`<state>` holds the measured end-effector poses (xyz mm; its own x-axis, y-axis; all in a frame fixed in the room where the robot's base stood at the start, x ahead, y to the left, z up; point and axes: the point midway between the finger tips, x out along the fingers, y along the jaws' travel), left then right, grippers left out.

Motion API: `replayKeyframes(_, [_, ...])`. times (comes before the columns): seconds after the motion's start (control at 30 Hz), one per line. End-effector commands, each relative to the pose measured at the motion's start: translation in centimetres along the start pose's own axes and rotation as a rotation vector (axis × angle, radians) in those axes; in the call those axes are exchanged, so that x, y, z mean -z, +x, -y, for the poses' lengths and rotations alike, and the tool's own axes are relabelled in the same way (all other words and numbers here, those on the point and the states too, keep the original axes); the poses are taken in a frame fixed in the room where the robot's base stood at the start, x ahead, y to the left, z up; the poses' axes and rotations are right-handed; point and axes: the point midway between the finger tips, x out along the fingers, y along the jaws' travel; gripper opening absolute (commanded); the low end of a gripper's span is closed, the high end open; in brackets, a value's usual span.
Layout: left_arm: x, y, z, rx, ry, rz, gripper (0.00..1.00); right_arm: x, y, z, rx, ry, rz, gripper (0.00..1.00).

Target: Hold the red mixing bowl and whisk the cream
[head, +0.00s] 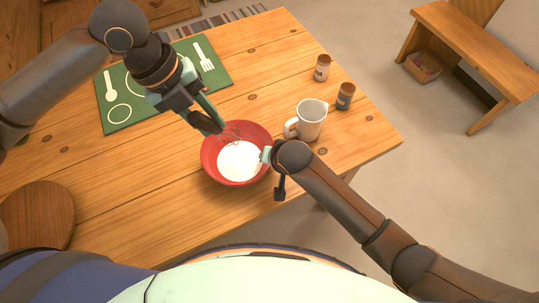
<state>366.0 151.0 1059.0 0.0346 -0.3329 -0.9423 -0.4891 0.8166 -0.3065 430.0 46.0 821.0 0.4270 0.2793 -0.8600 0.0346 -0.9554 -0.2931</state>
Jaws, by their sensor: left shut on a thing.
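The red mixing bowl (208,163) stands on the wooden table and holds white cream (240,160). My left gripper (207,121) comes from the upper left and is shut on the whisk (231,132). The whisk is tilted, with its wire end inside the bowl near the far rim; whether the wires touch the cream is hard to tell. Most of the whisk's handle is hidden by the gripper. My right gripper (266,155) is at the bowl's right rim. Its wrist hides most of its fingers, so I cannot tell whether it grips the rim.
A white measuring jug (311,121) stands just right of the bowl, near my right wrist. Two small jars (322,68) (345,96) stand behind it. A green placemat (123,84) lies at the back left, a round wooden board (38,216) at the left. The table's front is clear.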

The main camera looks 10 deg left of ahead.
Motion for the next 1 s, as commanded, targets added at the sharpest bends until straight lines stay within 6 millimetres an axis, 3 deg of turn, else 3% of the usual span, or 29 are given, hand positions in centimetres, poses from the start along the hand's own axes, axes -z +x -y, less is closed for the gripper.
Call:
replayKeyframes(0.7, [0.2, -0.7, 0.1, 0.0, 0.0, 0.0, 0.0, 0.0, 0.0, -0.1, -0.001, 0.0, 0.0, 0.0])
replayKeyframes(1.0, [0.6, 0.9, -1.0, -0.002, -0.001, -0.001, 0.0, 0.0, 0.0, -0.1, -0.002, 0.0, 0.0, 0.0])
